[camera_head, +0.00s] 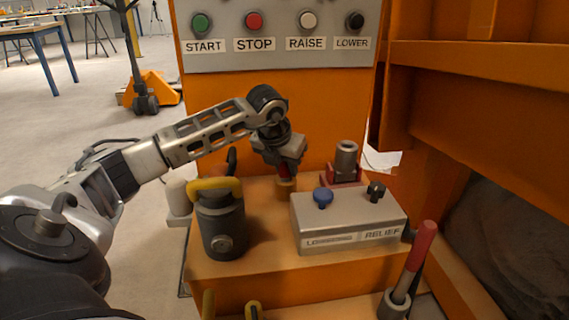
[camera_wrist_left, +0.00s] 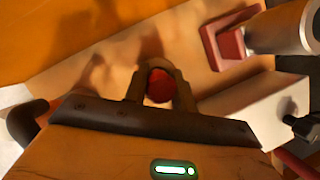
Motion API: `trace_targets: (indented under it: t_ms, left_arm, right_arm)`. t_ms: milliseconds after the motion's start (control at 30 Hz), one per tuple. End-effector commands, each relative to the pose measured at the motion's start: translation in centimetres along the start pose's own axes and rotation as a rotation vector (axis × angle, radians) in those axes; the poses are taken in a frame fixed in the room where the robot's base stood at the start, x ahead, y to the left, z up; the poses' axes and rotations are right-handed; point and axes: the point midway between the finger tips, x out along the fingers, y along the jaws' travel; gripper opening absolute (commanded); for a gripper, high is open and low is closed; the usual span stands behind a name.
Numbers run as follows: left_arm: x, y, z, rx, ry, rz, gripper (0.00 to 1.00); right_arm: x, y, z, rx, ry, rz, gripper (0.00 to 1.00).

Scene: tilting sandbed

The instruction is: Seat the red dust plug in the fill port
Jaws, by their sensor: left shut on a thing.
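My left gripper (camera_head: 284,168) points down over the orange deck and is shut on the red dust plug (camera_head: 284,173). The plug sits directly above or at the mouth of a short brass-coloured fill port (camera_head: 286,187); I cannot tell if it has entered. In the left wrist view the red plug (camera_wrist_left: 160,86) shows as a round red top between the two fingers of the left gripper (camera_wrist_left: 160,92). The port is mostly hidden there behind the plug and fingers. My right gripper is not in view.
A dark cylinder with a yellow handle (camera_head: 221,222) stands left of the port. A grey valve box (camera_head: 350,222) with blue and black knobs is to the right. A metal cylinder on a red base (camera_head: 346,160) stands behind. A red-handled lever (camera_head: 417,255) rises at front right.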

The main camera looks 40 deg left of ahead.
Motion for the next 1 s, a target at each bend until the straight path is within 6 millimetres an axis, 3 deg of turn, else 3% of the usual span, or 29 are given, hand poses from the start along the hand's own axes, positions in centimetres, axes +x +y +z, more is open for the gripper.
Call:
trace_targets:
  t_ms: [33,67,100,200,567,767,1000]
  left_arm:
    - [0.5,0.0,-0.2,0.0,0.0,0.0,0.05]
    - [0.5,0.0,-0.2,0.0,0.0,0.0,0.05]
    - [0.5,0.0,-0.2,0.0,0.0,0.0,0.29]
    - [0.5,0.0,-0.2,0.0,0.0,0.0,0.52]
    - [0.6,0.0,-0.2,0.0,0.0,0.0,0.52]
    - [0.5,0.0,-0.2,0.0,0.0,0.0,0.52]
    - [-6.2,0.1,-0.1,0.001,-0.005,0.001,0.52]
  right_arm:
    - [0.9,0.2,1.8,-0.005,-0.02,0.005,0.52]
    - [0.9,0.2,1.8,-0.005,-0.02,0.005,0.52]
    - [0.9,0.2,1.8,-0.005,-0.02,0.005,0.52]
    - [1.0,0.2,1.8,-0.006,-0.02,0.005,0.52]
    - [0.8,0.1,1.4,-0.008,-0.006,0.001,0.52]
    - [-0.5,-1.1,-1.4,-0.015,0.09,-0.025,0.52]
    - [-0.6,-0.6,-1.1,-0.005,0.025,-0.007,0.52]
